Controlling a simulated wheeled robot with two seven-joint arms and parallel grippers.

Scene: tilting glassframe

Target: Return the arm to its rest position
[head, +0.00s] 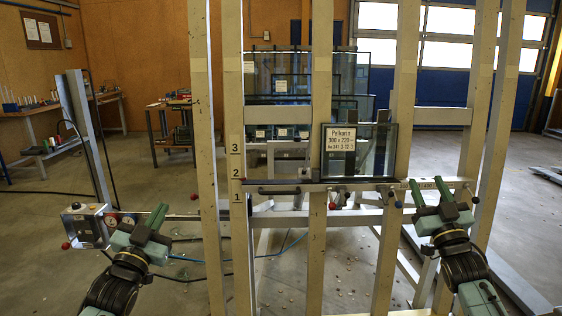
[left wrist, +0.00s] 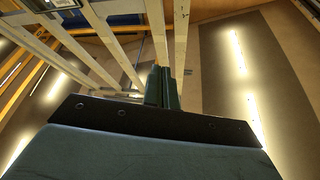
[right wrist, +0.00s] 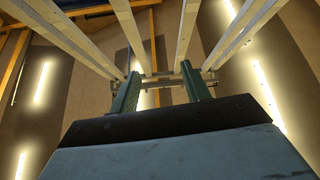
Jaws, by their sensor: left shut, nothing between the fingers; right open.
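My left gripper (head: 157,213) is at the lower left in the head view, left of the frame's posts. It is shut and empty; in the left wrist view its fingers (left wrist: 163,72) lie together. My right gripper (head: 430,188) is at the right, in front of the frame's posts and close to the right end of the crossbar. It is open, and in the right wrist view its fingers (right wrist: 160,75) stand apart with nothing between them. I cannot tell whether it touches the bar.
The tall frame (head: 319,85) has pale upright posts and a crossbar (head: 285,188). A labelled glass pane (head: 372,150) stands on the bar; more panes (head: 345,75) are behind. A control box (head: 84,226) is beside my left gripper. A workbench (head: 30,110) stands far left.

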